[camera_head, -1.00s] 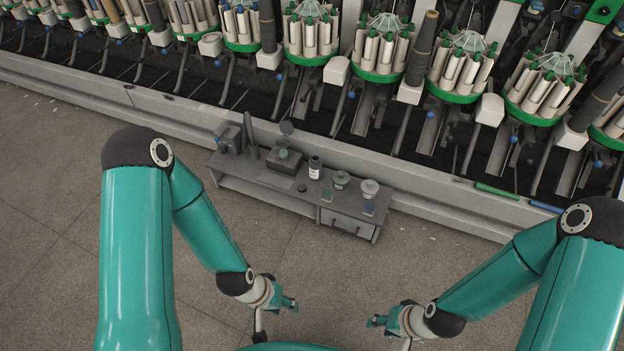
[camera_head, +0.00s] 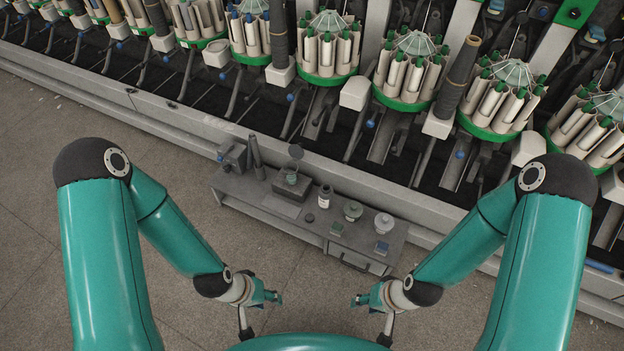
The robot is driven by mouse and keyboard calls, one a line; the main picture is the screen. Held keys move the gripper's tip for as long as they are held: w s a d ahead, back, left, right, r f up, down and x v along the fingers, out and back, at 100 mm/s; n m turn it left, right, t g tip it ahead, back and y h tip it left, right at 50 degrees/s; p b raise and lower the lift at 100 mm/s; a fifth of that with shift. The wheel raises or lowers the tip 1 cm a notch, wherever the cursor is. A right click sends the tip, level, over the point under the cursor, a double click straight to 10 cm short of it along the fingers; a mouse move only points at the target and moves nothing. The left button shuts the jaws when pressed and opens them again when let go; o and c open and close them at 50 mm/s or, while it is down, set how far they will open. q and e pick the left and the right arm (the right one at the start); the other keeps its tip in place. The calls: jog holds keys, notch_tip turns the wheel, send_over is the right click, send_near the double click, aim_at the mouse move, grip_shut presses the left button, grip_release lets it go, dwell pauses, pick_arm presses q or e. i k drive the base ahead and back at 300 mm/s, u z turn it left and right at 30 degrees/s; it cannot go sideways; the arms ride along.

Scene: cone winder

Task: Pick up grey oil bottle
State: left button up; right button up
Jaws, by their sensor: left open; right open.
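A small bottle (camera_head: 325,197) with a dark cap and a pale label stands upright on the grey bench (camera_head: 232,184), near its middle; it looks like the oil bottle, though its grey colour is hard to tell. My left gripper (camera_head: 272,297) is open and empty, in front of the bench and lower left of the bottle. My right gripper (camera_head: 360,300) is open and empty, in front of the bench and lower right of the bottle. Both grippers are well apart from the bottle.
Two lidded jars (camera_head: 353,211) (camera_head: 384,223) stand right of the bottle. The winder's pale base rail (camera_head: 200,123) runs behind. The floor in front is clear.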

aim_at(326, 191)
jog(key=z, duration=0.05)
jog(key=i, duration=0.9)
jog(key=z, duration=0.35)
